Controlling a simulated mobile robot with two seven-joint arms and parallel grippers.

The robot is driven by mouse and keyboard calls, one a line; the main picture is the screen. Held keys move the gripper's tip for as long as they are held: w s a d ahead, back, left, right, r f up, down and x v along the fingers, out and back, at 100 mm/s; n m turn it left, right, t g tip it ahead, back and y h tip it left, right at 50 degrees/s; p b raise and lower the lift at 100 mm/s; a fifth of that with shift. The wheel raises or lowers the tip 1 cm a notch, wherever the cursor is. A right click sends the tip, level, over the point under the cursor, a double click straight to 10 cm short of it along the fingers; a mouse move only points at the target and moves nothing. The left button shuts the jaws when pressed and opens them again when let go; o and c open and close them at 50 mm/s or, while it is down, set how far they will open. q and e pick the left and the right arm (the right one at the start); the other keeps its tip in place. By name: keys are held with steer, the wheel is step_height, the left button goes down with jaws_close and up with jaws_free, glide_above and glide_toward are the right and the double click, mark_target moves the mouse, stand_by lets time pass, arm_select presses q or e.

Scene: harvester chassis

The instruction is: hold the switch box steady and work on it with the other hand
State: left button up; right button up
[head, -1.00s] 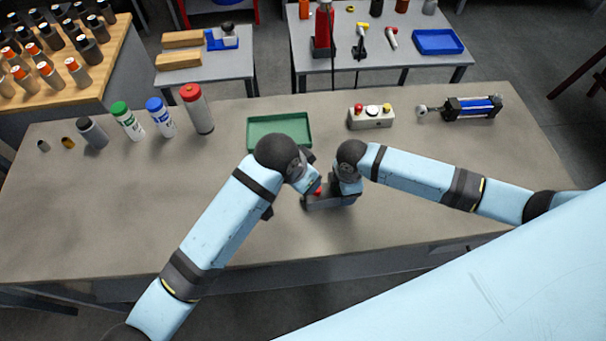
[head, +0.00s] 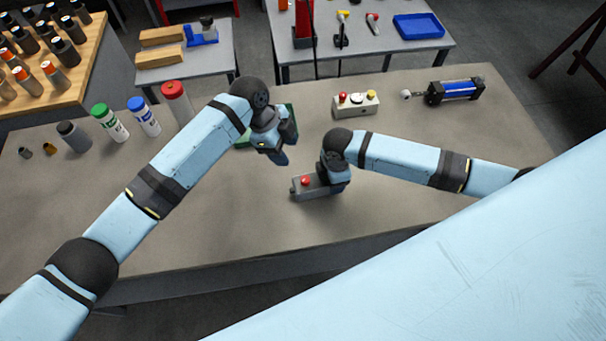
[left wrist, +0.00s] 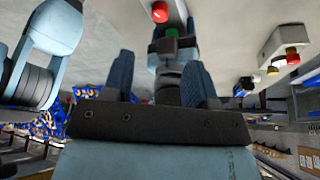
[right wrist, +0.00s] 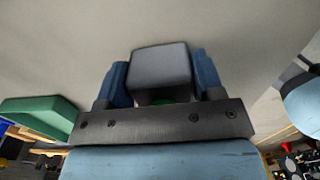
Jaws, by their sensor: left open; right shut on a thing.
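The switch box (head: 308,187) is a small grey box with a red button on top, near the table's front middle. My right gripper (head: 335,178) is shut on its right end. In the right wrist view the grey box (right wrist: 160,66) sits between the blue fingers, with a bit of green showing below it. My left gripper (head: 284,146) is open and empty, above the table behind and left of the box. In the left wrist view nothing is between its fingers (left wrist: 157,80); the red button (left wrist: 160,12) and a green part (left wrist: 172,32) show beyond them.
A green tray (head: 243,140) lies partly hidden behind my left gripper. A control box with several buttons (head: 355,106) and a blue cylinder (head: 455,91) stand at the back right. Several bottles (head: 110,123) stand at the left. The table's front left is clear.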

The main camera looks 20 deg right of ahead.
mark_target(305, 179)
arm_select(q)
steer(key=x, duration=1.2)
steer(key=c, duration=0.9)
steer(key=shift+c, duration=0.2)
